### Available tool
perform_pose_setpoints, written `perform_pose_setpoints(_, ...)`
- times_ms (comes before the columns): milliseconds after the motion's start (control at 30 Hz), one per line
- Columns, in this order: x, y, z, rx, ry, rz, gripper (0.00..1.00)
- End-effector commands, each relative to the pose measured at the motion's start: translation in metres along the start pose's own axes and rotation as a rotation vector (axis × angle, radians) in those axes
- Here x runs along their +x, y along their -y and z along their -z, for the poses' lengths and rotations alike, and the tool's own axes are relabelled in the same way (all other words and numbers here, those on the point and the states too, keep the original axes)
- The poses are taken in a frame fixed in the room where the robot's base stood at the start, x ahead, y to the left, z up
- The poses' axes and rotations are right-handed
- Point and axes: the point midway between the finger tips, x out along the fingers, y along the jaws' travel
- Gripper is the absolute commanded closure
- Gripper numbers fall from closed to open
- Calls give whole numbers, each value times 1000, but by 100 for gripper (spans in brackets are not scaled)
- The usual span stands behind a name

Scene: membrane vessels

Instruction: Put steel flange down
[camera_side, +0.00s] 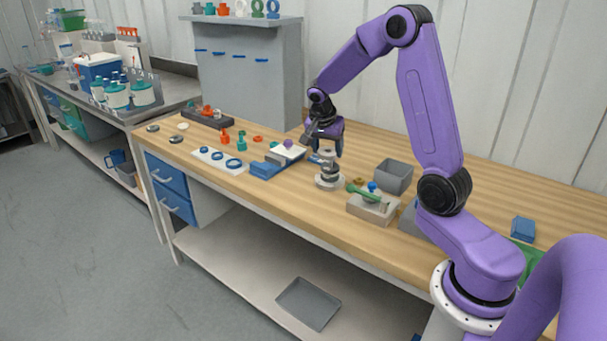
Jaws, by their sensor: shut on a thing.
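My gripper (326,150) points down over the wooden bench, just above a small round vessel (329,180) with a pale, wide base and a dark middle. The gripper is shut on a small light-grey piece, which looks like the steel flange (327,157), at the top of the vessel. The fingers partly hide the flange. At this size I cannot tell whether the flange touches the vessel or hangs slightly above it.
A grey open bin (394,176) and a block with a green-handled tool (372,207) stand to the right. A blue block (265,169) and a white plate with blue rings (217,161) lie to the left. The bench's front edge is close to the vessel.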

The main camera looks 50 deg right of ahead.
Motion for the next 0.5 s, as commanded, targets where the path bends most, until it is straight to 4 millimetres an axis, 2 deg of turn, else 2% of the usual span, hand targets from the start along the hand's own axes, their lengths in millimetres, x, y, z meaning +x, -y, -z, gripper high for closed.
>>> perform_pose_setpoints(233, 18, 17, 5, 0, 1, 1, 77)
perform_pose_setpoints(500, 47, 52, 23, 1, 1, 1, 77)
